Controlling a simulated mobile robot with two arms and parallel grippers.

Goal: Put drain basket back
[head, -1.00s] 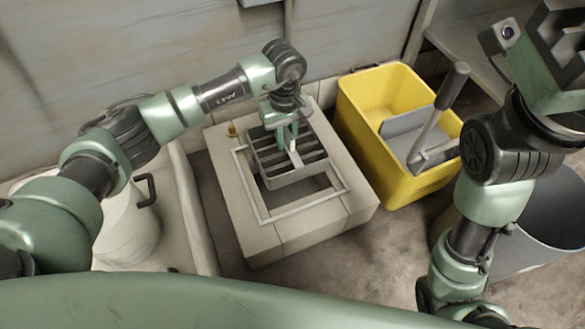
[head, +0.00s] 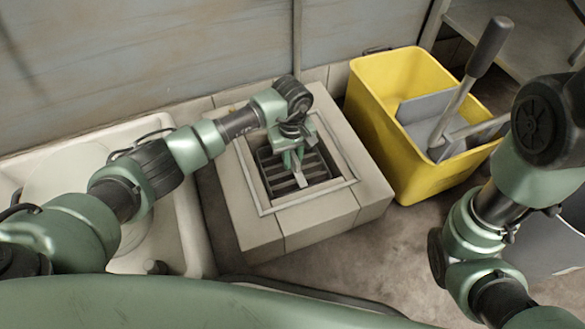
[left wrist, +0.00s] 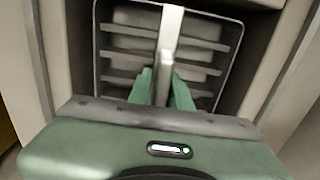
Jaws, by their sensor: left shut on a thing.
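The drain basket (head: 318,176) is a dark grey slatted box inside the square opening of the pale tiled drain block (head: 370,205), within its metal frame (head: 340,188). Its rim looks lower than the frame; I cannot tell whether it rests on anything. My left gripper (head: 294,163) reaches down over the opening and is shut on the basket's light upright handle. In the left wrist view, the fingers (left wrist: 162,82) close on the handle bar (left wrist: 168,40), and the basket's slats (left wrist: 205,45) show behind. My right gripper is out of view.
A yellow mop bucket (head: 375,125) with a grey wringer and lever (head: 470,75) stands right of the block. A white basin (head: 185,225) lies to the left. The wall (head: 150,60) is close behind. Bare floor (head: 385,240) shows in front.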

